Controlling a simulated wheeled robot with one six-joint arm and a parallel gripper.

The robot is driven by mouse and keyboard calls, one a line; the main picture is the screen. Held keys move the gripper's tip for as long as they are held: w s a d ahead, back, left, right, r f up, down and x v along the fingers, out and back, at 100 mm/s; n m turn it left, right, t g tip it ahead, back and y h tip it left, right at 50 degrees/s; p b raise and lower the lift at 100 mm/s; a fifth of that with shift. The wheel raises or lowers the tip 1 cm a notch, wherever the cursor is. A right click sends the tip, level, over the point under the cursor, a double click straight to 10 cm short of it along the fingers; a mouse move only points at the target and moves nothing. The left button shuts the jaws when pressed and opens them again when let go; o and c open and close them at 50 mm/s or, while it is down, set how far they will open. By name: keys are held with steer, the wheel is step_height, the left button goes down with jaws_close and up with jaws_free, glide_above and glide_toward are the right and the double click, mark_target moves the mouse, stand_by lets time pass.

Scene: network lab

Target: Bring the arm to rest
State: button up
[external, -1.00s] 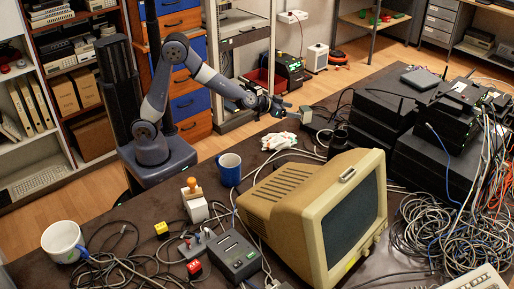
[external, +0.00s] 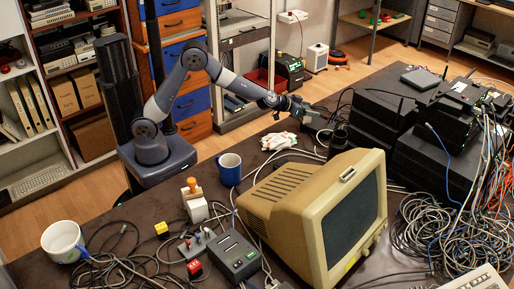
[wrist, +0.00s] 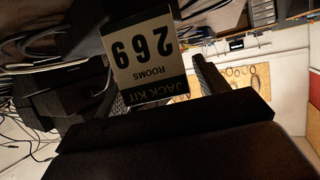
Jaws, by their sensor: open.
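My arm (external: 232,84) reaches out to the right over the dark desk (external: 140,210), with its elbow raised. My gripper (external: 303,109) is open at the arm's end, low over the far part of the desk. I cannot tell whether the box touches the fingers.
A white crumpled cloth or glove (external: 279,141) lies left of the gripper. A blue mug (external: 229,170) and a beige monitor (external: 315,205) stand nearer. Stacked black devices (external: 385,105) and tangled cables (external: 435,235) fill the right side. A drawer cabinet (external: 187,80) stands behind my arm.

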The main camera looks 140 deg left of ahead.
step_height(320, 180, up, 8)
steer(key=p, duration=0.5)
steer(key=shift+f, duration=0.15)
steer(key=shift+r, duration=2.25)
steer(key=w+d+m+t, duration=0.1)
steer(key=w+d, duration=0.5)
steer(key=d, duration=0.2)
steer(key=w+d+r+m+t+h, duration=0.1)
steer(key=w+d, duration=0.4)
steer(key=d, duration=0.4)
steer(key=shift+w+d+r+h+b, duration=0.3)
steer(key=shift+w+b, duration=0.1)
steer(key=shift+b, duration=0.05)
